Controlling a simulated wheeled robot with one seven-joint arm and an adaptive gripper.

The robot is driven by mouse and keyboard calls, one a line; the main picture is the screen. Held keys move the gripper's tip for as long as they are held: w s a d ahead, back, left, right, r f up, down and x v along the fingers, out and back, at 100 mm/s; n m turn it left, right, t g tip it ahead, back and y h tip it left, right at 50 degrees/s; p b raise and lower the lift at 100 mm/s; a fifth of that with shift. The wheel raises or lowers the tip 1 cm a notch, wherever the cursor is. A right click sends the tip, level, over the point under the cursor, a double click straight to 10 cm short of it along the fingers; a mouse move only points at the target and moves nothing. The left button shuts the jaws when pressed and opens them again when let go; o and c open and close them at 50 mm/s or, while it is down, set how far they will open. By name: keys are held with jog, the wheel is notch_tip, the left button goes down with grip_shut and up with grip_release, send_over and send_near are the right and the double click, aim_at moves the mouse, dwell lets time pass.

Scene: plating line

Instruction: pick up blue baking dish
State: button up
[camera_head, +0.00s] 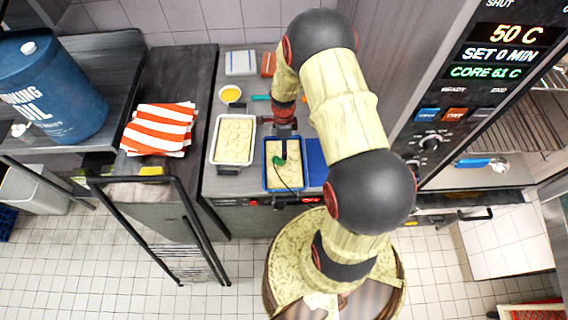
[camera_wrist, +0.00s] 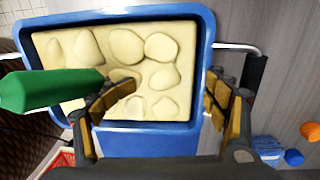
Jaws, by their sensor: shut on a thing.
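The blue baking dish (camera_head: 266,176) is a rectangular dish with a pale, lumpy filling. It is at the front of the dark counter in the head view, partly covered by my gripper (camera_head: 285,150). In the wrist view the dish (camera_wrist: 150,141) fills the upper middle, with a metal handle at its right side. A green rounded part hides the dish's left side there. I cannot tell whether the dish is clear of the counter.
A white dish (camera_head: 217,150) with similar filling stands close to the left. A blue flat item (camera_head: 317,165) is at the right. A striped cloth (camera_head: 160,129) lies farther left.

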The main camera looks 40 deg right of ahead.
jog(key=shift+s+a+f, duration=0.3)
jog(key=shift+s+f, duration=0.15)
jog(key=shift+s, duration=0.1)
jog(key=shift+c, duration=1.2)
jog(key=shift+w+d+r, duration=0.1)
jog(key=shift+w+r, duration=0.1)
jog(key=shift+w, duration=0.05)
grip_shut()
